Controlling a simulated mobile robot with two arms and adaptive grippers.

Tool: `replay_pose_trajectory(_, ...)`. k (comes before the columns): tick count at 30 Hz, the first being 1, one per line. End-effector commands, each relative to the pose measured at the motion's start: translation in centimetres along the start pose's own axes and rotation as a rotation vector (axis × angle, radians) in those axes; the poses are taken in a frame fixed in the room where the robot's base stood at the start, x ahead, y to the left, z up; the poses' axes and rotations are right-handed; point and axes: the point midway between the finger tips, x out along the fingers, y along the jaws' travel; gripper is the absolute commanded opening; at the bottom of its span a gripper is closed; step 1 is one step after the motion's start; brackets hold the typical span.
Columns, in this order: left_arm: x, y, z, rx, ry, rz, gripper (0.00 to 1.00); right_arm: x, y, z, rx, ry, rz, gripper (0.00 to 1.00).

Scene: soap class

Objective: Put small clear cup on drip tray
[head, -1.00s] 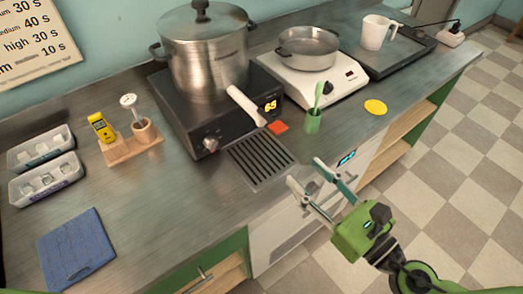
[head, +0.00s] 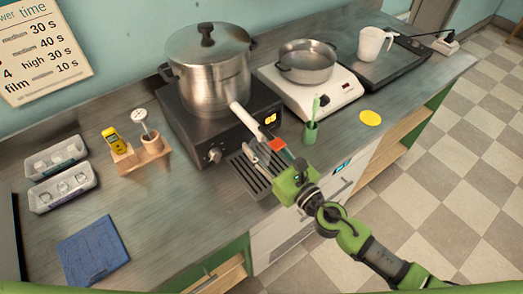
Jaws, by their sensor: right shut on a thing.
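The drip tray (head: 247,176) is a dark slotted grate set in the counter in front of the hot plate. My right gripper (head: 254,140) reaches over it from the lower right, its fingers above the tray's back right part. The fingers stand apart, shut on the small clear cup, which is so transparent that its outline hardly shows. I cannot tell whether the cup touches the tray. The gripper hides the tray's right side. My left gripper is not in view.
A large lidded pot (head: 209,75) stands on the black hot plate (head: 196,135), its white handle close to my fingers. The counter left of the tray is clear.

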Motion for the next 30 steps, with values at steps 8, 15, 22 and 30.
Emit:
replay_pose_trajectory(8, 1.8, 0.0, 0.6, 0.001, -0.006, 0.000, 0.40, -0.1, 0.0, -2.3, 0.000, 0.000, -0.001, 0.29)
replay_pose_trajectory(15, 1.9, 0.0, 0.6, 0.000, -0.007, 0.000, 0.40, -0.1, 0.0, -2.4, 0.000, 0.001, -0.001, 0.29)
replay_pose_trajectory(22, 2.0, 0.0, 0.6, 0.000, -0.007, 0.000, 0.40, -0.1, 0.0, -2.5, 0.000, 0.001, 0.000, 0.57)
replay_pose_trajectory(30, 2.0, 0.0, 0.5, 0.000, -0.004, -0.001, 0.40, -0.1, 0.0, -2.4, 0.000, 0.001, 0.000, 0.57)
